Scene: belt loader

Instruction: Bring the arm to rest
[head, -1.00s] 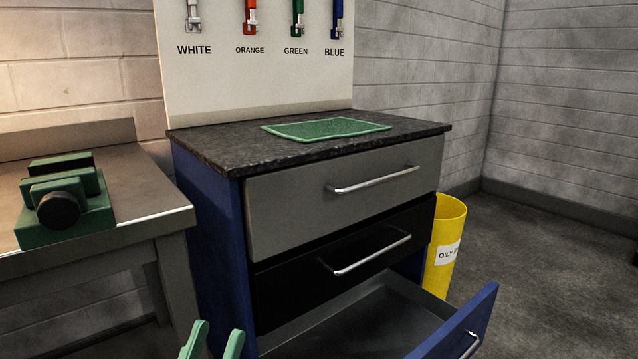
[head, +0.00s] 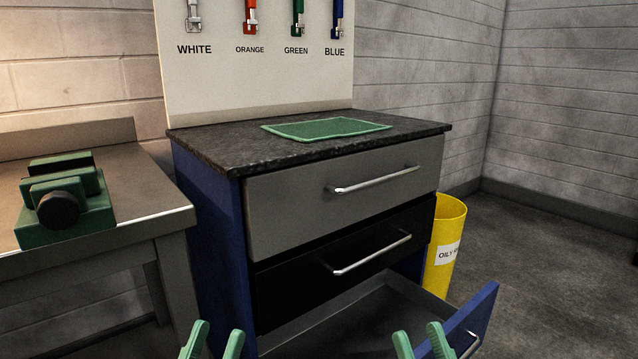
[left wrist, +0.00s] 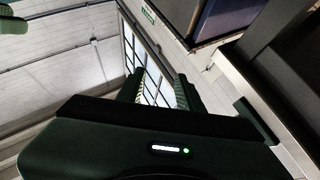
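My left gripper (head: 217,335) shows at the bottom edge of the head view, left of the open bottom drawer (head: 478,318). Its two green fingers stand apart with nothing between them. In the left wrist view the same gripper (left wrist: 158,92) also has a gap between its fingers, with a distant window behind. My right gripper (head: 420,338) shows at the bottom edge, overlapping the open drawer in the picture. Its green fingers are apart and look empty. Only the fingertips of both grippers show in the head view; the arms are hidden below.
A blue cabinet (head: 208,240) has its grey top drawer (head: 300,205) and black middle drawer shut. A green mat (head: 325,129) lies on top, below a tool board (head: 250,85). A green vise (head: 70,200) sits on the left bench. A yellow bin (head: 446,225) stands right of the cabinet.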

